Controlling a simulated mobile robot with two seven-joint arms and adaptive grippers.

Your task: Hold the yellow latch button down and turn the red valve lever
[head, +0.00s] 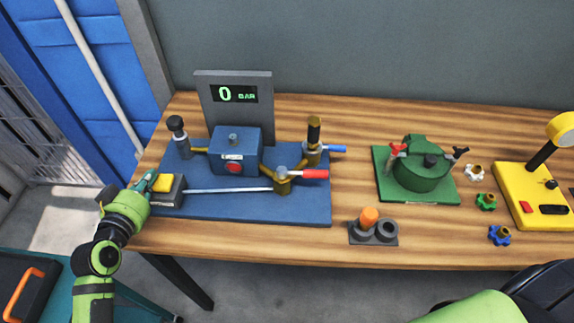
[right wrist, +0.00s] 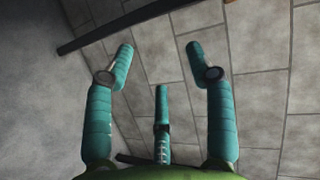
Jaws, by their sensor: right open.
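The yellow latch button (head: 164,183) sits on a grey block at the left front of the blue base plate. My left gripper (head: 150,182) is at the left side of the button; its teal fingertips are by the button's edge, and whether they touch or press it I cannot tell. The red valve lever (head: 314,174) points right from a brass valve (head: 283,183) at the plate's front right. A thin rod runs between the button block and this valve. My right gripper (right wrist: 163,75) is open and empty, with grey floor tiles behind it in the right wrist view.
A display (head: 235,94) behind the plate reads 0 BAR. A blue lever (head: 337,149) sits behind the red one. To the right are a grey holder (head: 374,241) with an orange plug, a green fixture (head: 420,172), small knobs and a yellow device (head: 530,200). Bare wood lies between them.

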